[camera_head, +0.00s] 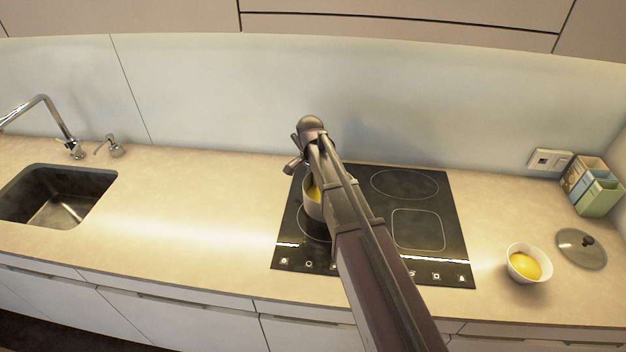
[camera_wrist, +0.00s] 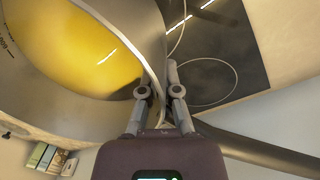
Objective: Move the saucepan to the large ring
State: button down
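The saucepan (camera_head: 311,206) is a pale metal pot with yellow contents, on or just above the left side of the black hob (camera_head: 456,262). My arm hides much of it in the head view. In the wrist view the saucepan (camera_wrist: 115,17) fills the upper left, close up. My gripper (camera_wrist: 160,82) has one finger inside the pan's wall and one outside, close together, and looks shut on the wall near the rim. A ring (camera_head: 315,236) shows beside the pan at the front left of the hob. An oval ring (camera_head: 405,185) at the back right is bare.
A white bowl (camera_head: 517,274) with yellow contents and a lid (camera_head: 582,256) lie right of the hob. A container (camera_head: 597,196) and wall socket (camera_head: 550,160) are farther back. The sink (camera_head: 57,194) is at left, with clear counter between it and the hob.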

aim_at(314, 191)
jog(key=shift+f+b, duration=2.4)
jog(key=shift+f, duration=0.2)
jog(key=shift+f+b, duration=0.3)
jog(key=shift+f, duration=0.05)
jog(key=c, duration=0.7)
grip_release()
jog(key=shift+r, duration=0.1)
